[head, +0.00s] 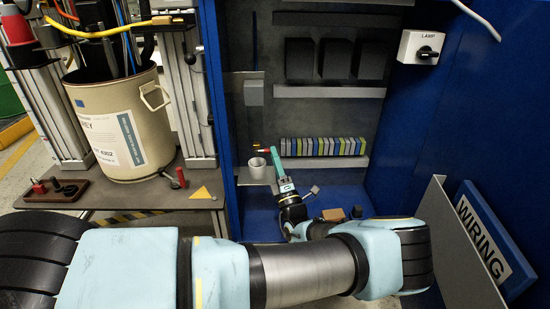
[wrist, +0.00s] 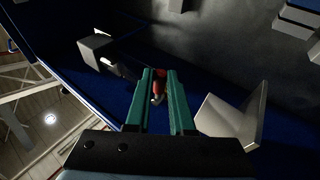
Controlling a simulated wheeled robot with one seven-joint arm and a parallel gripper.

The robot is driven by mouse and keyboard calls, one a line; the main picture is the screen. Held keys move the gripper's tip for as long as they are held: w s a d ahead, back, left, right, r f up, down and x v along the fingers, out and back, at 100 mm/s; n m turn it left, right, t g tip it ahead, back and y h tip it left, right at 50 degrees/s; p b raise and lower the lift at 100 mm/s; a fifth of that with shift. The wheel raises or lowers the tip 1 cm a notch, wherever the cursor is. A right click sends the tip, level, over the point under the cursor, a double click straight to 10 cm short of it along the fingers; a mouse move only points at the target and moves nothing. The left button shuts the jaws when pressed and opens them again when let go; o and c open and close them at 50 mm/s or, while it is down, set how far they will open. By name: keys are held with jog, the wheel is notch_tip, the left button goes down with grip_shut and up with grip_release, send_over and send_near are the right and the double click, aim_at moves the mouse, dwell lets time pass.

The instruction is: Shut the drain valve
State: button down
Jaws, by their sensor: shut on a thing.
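A small red-handled fitting (head: 264,150), which looks like the drain valve, sits on the back wall of the blue cabinet above a pale cup (head: 257,168). My gripper (head: 275,152) reaches into the cabinet with its green fingers at this fitting. In the wrist view, the two green fingers (wrist: 160,85) are shut on the red handle (wrist: 155,76), with a pale metal end showing below it. The fingers cover part of the handle, so I cannot tell whether the valve is open or shut.
A grey box (head: 254,93) hangs on the back wall above the fitting. A row of coloured terminal blocks (head: 322,146) lies to the right. A large beige drum (head: 122,122) stands on a bench at left. A WIRING panel (head: 490,238) leans at lower right.

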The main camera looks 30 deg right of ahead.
jog(key=c, duration=0.8)
grip_release()
jog(key=shift+f, duration=0.1)
jog(key=v, duration=1)
jog(key=shift+s+f, duration=0.2)
jog(key=shift+s, duration=0.1)
